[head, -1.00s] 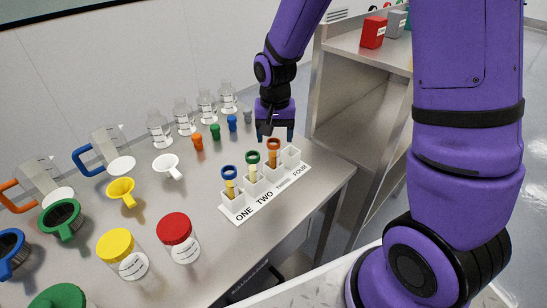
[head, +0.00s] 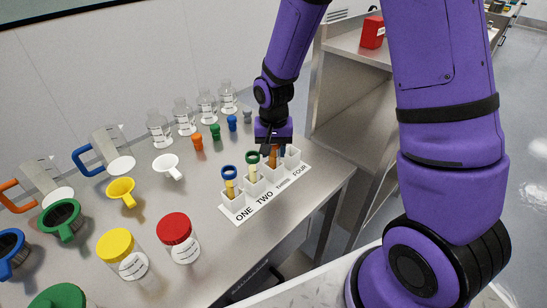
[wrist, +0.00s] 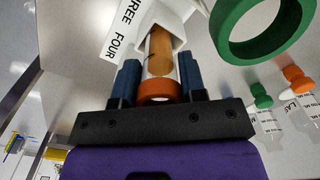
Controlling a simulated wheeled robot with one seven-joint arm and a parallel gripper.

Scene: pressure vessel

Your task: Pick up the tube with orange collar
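The tube with the orange collar (wrist: 160,90) stands in the white rack (head: 238,212), in the slot by the label THREE. In the head view its amber body (head: 273,160) shows under my gripper (head: 274,152), which hides the collar.
Tubes with a blue collar (head: 229,172) and a green collar (head: 252,158) stand in the same rack, to the left. Small stoppers (head: 215,132) and bottles (head: 207,106) stand behind. Jars (head: 178,238), funnels and jugs fill the left. A steel shelf (head: 345,80) rises at the right.

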